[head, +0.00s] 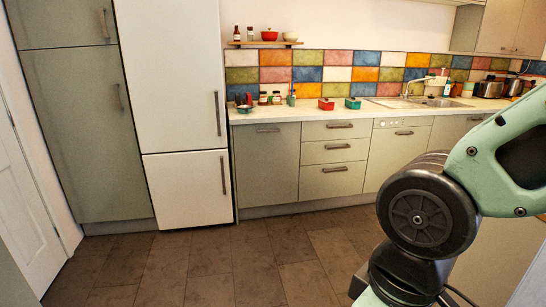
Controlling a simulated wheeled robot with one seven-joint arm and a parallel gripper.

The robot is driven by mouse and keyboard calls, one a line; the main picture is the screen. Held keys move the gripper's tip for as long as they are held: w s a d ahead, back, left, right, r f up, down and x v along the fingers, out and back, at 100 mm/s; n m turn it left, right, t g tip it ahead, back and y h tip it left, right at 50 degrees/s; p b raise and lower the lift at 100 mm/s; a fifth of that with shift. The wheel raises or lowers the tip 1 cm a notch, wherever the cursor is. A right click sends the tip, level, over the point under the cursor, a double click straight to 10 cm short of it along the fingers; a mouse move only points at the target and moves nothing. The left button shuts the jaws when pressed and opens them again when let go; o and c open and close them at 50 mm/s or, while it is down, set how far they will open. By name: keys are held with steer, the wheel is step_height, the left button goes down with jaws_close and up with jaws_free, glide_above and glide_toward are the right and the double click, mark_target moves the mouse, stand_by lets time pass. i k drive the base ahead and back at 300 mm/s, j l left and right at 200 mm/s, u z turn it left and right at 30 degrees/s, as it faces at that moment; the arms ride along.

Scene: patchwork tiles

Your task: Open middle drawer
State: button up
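The middle drawer (337,151) is a grey-green front in a stack of three, left of centre in the lower cabinets, with a dark bar handle (338,146). It looks shut, flush with the top drawer (341,130) and the bottom drawer (333,181). Part of my arm, green and black, fills the right side of the view. My gripper is out of view, and nothing of mine is seen touching the drawers.
Open tiled floor (240,260) lies before the drawers. A white fridge-freezer (172,80) stands left, beside a tall cabinet (85,130). The countertop (300,112) holds small red and green dishes, jars, a sink and a toaster (490,87). A white door (20,180) is far left.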

mark_target(336, 151)
steer(key=i, duration=2.05)
steer(key=i+z, duration=0.1)
steer(key=i, duration=0.45)
steer(key=i+j+z, duration=0.1)
steer(key=i, duration=0.5)
steer(key=i+j+z, duration=0.1)
steer(key=i, duration=0.45)
steer(key=i+j+z, duration=0.15)
steer(key=k+l, duration=0.05)
